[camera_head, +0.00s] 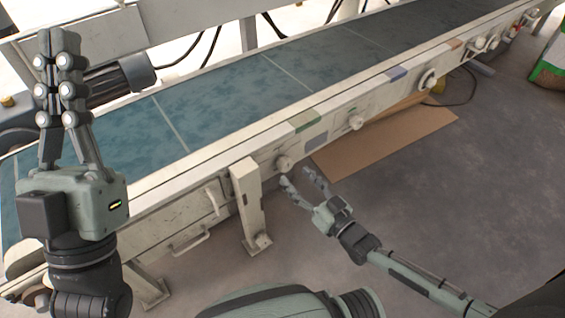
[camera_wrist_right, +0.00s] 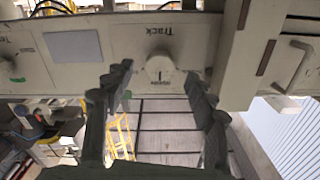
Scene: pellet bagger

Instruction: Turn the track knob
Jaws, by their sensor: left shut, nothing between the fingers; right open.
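The track knob (camera_head: 284,162) is a small white round knob on the conveyor's pale side rail. In the right wrist view the knob (camera_wrist_right: 160,68) has a dark mark on its face, with "Track" lettering beside it. My right gripper (camera_head: 297,178) is open, its fingers pointing at the rail just short of the knob. In the wrist view its two fingers (camera_wrist_right: 158,76) appear on either side of the knob; I cannot tell whether they touch it. My left gripper (camera_head: 59,48) is shut and empty, pointing up at the far left over the conveyor.
A white post (camera_head: 247,195) stands close left of the knob. Another knob (camera_head: 356,121) and further controls sit along the rail to the right. A conveyor belt (camera_head: 230,100) runs behind the rail.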

